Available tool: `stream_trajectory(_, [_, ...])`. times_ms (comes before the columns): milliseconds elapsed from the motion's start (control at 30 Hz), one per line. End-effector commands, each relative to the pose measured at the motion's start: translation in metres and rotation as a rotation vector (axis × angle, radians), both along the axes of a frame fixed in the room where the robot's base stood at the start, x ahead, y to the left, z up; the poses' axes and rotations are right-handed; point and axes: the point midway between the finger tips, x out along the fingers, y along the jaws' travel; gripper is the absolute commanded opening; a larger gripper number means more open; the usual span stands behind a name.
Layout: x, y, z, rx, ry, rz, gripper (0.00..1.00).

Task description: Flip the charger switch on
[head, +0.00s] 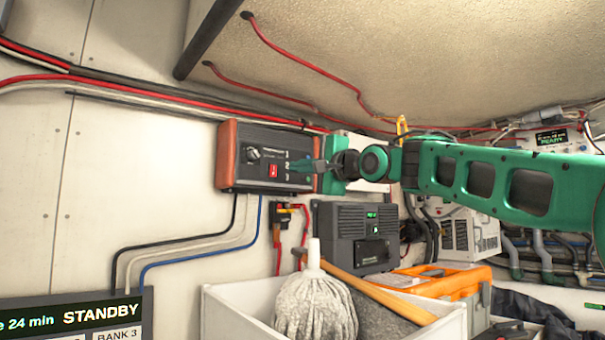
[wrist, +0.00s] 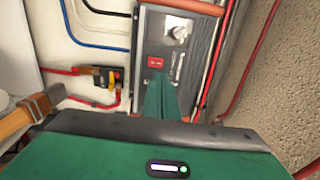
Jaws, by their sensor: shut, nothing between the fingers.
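A dark switch panel (head: 240,177) with wooden end cheeks is on the wall at left of centre. It carries a rotary knob (head: 253,154), a small red rocker switch (head: 272,171) and the numerals 1, 2 and 3. My gripper (head: 297,164) is shut and empty in front of the panel's right part, right of the red switch. In the wrist view the closed fingertips (wrist: 158,82) point at the panel, close to the red switch (wrist: 156,62). I cannot tell whether they touch it. The switch's position is too small to read, and no charger label is legible.
A dark box with a green display (head: 345,224) is below the panel. A white bin (head: 235,312) holds a mop (head: 313,300) and a wooden handle. A screen at lower left reads STANDBY (head: 75,317). Cables run along the wall; an orange case (head: 455,281) is at right.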

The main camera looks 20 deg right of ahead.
Motion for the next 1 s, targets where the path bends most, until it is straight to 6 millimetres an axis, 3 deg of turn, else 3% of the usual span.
stream_trajectory(200, [0.04, 0.013, 0.004, 0.0, 0.001, 0.002, 0.0])
stream_trajectory(433, [0.07, 0.023, 0.009, 0.0, 0.0, 0.001, 0.0])
stream_trajectory(633, [0.081, 0.027, 0.011, 0.0, -0.001, 0.001, 0.0])
stream_trajectory(1000, [0.083, 0.028, 0.011, 0.001, 0.0, 0.002, 0.0])
